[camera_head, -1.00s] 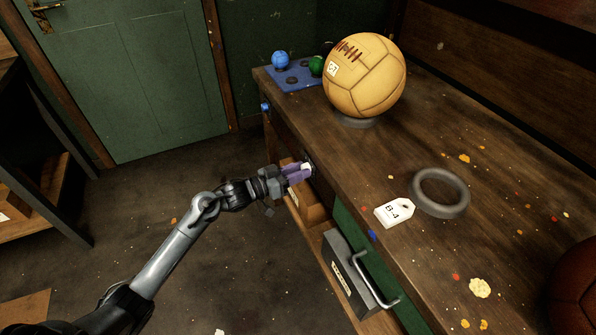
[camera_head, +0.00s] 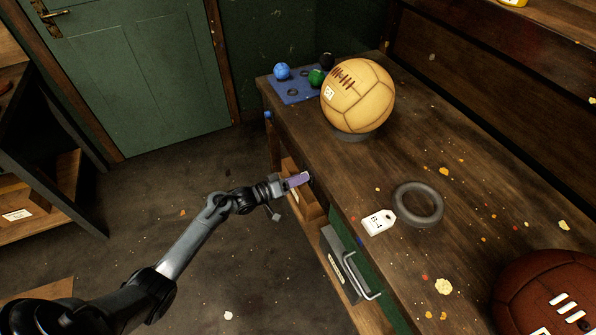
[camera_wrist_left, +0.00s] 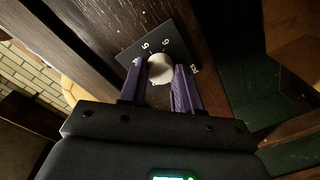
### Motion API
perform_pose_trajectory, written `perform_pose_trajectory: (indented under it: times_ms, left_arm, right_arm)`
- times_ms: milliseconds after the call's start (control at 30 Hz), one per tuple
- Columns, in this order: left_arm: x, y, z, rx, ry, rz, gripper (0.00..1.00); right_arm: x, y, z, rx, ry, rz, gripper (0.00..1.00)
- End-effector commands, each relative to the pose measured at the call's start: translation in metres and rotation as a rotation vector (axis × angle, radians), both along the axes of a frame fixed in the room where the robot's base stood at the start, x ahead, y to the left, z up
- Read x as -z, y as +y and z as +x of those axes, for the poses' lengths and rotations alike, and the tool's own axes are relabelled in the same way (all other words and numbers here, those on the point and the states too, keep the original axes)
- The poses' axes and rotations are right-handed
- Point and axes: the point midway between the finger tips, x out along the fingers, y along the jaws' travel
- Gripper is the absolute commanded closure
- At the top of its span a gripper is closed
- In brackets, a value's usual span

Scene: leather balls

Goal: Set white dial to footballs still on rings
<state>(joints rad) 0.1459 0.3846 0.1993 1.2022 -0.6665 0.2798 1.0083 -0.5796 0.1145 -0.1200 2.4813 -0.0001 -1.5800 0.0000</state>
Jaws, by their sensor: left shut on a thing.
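The white dial (camera_wrist_left: 160,68) sits on a dark plate (camera_wrist_left: 178,40) with pale marks in the left wrist view; its pointer setting is not legible. My left gripper (camera_head: 304,178) has its purple fingers on either side of the dial, shut on it, at the bench's front face. A tan laced football (camera_head: 357,95) rests on a dark ring (camera_head: 352,136) on the bench. A dark ring (camera_head: 418,204) nearer the front is empty, with a tag reading B-4 (camera_head: 378,223) beside it. A brown-red football (camera_head: 540,290) is partly cut off at lower right; whatever is under it is hidden. My right gripper is not in view.
A blue tray (camera_head: 296,90) with small blue, green and black balls stands at the bench's far end. Below the bench front, a grey box with a metal handle (camera_head: 362,282) sticks out. Paint flecks dot the bench top. Open floor lies left of the bench.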

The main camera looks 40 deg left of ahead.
Motion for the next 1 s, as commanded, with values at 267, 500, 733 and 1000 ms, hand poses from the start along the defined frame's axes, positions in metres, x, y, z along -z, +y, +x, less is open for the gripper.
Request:
perform_pose_trajectory:
  times_ms: [267, 500, 733, 1000]
  left_arm:
    - [-0.002, 0.000, 0.001, 0.000, 0.053, -0.111, 0.98]
    - [0.000, 0.000, 0.000, -0.001, 0.067, -0.141, 0.98]
    - [0.000, 0.000, 0.000, -0.001, 0.068, -0.143, 0.98]
    - [0.000, 0.000, 0.000, -0.001, 0.068, -0.142, 0.43]
  right_arm:
    - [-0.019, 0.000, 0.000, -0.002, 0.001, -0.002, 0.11]
    - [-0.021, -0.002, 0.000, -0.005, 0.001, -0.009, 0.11]
    - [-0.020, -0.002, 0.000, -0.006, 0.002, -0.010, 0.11]
    - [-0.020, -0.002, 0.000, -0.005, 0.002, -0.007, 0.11]
